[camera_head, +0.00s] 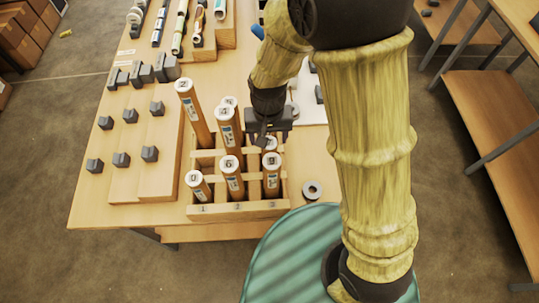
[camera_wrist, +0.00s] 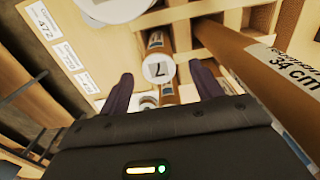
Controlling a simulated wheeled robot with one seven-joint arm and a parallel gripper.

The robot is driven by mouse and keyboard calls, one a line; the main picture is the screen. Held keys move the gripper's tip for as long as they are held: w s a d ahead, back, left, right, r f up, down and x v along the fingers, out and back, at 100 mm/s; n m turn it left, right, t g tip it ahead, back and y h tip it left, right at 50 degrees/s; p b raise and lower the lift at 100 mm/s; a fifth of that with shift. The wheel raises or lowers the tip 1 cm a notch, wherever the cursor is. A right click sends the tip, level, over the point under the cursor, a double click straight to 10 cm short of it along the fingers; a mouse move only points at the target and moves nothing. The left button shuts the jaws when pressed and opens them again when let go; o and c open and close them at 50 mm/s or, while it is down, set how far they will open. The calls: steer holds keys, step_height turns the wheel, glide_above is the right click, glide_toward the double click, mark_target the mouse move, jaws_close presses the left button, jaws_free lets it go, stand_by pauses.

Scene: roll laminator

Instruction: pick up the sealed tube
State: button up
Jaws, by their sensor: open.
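Several brown cardboard tubes with white, marked end caps stand in a wooden rack (camera_head: 237,210). Among them are a tall one (camera_head: 196,118) at the back left and shorter ones at the front (camera_head: 232,178). I cannot tell which is the sealed tube. My gripper (camera_head: 268,138) is over the rack's right rear part, pointing down. In the wrist view my gripper (camera_wrist: 163,84) is open, and a tube with a white cap marked like a 7 (camera_wrist: 158,69) shows between its fingers, not visibly gripped. Another tube labelled 34 cm (camera_wrist: 265,65) slants past on the right.
Dark grey blocks (camera_head: 122,159) stand on wooden boards left of the rack. Rolls (camera_head: 178,30) lie in a holder at the back. A grey ring (camera_head: 312,190) lies right of the rack. Tall neighbouring tubes stand close around my gripper.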

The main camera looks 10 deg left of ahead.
mark_target(269, 146)
steer(key=shift+f, duration=0.2)
steer(key=shift+w+f+p, duration=0.1)
steer(key=shift+f+p, duration=1.05)
steer(key=shift+f, duration=1.45)
jaws_close()
